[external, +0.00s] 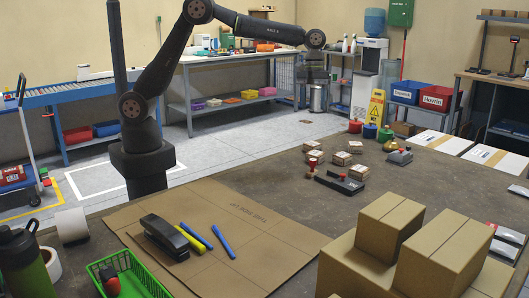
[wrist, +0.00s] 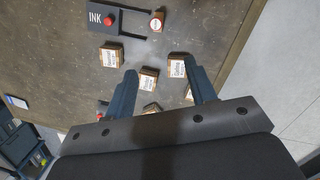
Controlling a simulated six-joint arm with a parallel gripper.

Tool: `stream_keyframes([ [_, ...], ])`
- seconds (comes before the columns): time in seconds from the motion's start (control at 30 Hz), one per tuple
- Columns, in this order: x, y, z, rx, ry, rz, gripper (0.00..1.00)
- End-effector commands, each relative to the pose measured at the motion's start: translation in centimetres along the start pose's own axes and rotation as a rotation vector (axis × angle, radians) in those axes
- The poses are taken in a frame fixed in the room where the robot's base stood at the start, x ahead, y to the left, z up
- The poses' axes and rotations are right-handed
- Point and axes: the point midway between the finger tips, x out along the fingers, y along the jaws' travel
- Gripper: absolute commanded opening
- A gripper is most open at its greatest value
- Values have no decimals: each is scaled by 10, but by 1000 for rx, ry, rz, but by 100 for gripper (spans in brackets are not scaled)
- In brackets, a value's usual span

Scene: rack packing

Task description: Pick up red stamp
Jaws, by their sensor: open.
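A small red-topped piece (external: 312,162), which looks like a red stamp, stands on the dark table among several small wooden blocks with printed labels. A round wooden piece with a red mark (wrist: 157,20) shows at the top of the wrist view; I cannot tell for sure that it is the same piece. A larger red-knobbed jar (external: 355,126) stands farther back. My gripper (wrist: 160,69) is open and empty, high above the table. In the wrist view its fingers appear around a labelled wooden block (wrist: 148,81), but apart from it.
Blue (external: 370,131) and green (external: 386,134) jars and a grey red-topped device (external: 400,156) stand to the right. Cardboard boxes (external: 439,245) fill the front right.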

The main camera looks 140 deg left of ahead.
Motion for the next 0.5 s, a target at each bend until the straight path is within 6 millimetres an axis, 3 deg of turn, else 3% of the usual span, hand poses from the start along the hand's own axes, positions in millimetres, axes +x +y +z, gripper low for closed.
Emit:
stream_keyframes([
  [0.03, 12, 9, 3, 97, 5, -29, 51],
  [0.2, 35, 26, 8, 352, 16, -98, 51],
  [0.37, 46, 31, 10, 445, 16, -123, 51],
  [0.5, 65, 28, 10, 451, 15, -128, 51],
])
